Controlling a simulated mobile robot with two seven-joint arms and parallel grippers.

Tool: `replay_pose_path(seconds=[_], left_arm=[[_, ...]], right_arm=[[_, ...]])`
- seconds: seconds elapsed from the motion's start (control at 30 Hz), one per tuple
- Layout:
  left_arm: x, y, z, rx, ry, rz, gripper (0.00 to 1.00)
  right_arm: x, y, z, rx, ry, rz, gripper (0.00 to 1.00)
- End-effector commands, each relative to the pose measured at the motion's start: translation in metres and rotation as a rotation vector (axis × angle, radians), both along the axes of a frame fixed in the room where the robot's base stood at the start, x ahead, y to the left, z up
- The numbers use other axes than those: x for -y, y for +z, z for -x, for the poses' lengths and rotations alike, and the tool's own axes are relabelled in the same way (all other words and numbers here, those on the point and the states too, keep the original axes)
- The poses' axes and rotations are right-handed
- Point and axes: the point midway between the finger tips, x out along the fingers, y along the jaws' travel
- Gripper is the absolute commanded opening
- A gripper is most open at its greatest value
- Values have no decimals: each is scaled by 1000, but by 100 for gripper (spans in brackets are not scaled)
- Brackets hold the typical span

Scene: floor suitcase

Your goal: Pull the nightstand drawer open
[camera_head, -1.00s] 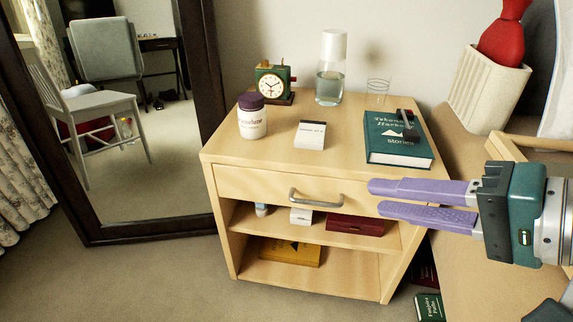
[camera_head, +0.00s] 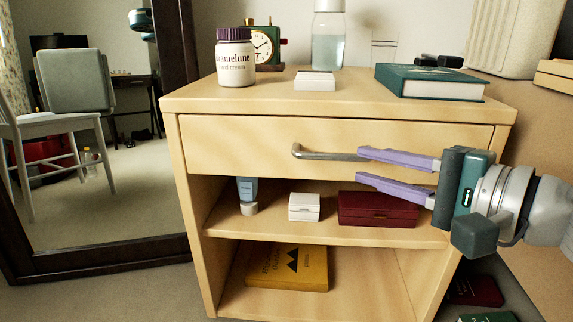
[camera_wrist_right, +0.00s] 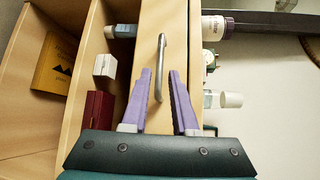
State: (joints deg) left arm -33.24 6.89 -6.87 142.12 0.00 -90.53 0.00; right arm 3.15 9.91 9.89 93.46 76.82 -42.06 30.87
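The wooden nightstand (camera_head: 345,100) stands ahead of me with its drawer (camera_head: 240,145) closed. The drawer's grey metal bar handle (camera_head: 310,153) runs across the middle of its front. My right gripper (camera_head: 360,164) comes in from the right with its purple fingers apart, one above the other, near the right end of the handle. In the right wrist view the handle (camera_wrist_right: 160,68) lies ahead of and between the open fingertips (camera_wrist_right: 160,75), with space on both sides. Whether the tips reach past the bar is hard to tell. My left gripper is out of view.
On top stand a jar (camera_head: 236,58), a clock (camera_head: 265,45), a bottle (camera_head: 327,40), a white card box (camera_head: 315,81) and a green book (camera_head: 430,82). Open shelves below hold a tube (camera_head: 247,195), small boxes and a yellow book (camera_head: 288,268). A framed mirror (camera_head: 95,150) stands left.

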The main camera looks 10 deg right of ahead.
Motion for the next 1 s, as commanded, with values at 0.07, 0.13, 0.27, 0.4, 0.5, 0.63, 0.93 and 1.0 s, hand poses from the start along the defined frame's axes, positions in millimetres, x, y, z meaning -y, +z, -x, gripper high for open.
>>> replay_pose_path(seconds=[0.07, 0.13, 0.27, 0.4, 0.5, 0.63, 0.93, 1.0], left_arm=[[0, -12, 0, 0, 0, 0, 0], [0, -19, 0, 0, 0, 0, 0], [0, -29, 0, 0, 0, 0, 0], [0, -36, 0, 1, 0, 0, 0], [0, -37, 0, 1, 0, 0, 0], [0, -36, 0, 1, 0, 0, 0], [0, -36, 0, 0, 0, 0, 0], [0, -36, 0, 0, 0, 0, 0]], right_arm=[[-9, -6, -15, 4, 1, -2, 27], [-16, -8, -26, 4, 2, -2, 27], [-26, -11, -45, 3, 2, -2, 27], [-33, -13, -58, 1, 1, -1, 27], [-36, -12, -62, 1, 1, 1, 27], [-36, -11, -63, 0, 1, 1, 27], [-36, -11, -62, 0, 1, 1, 7], [-36, -11, -63, 0, 1, 1, 0]])
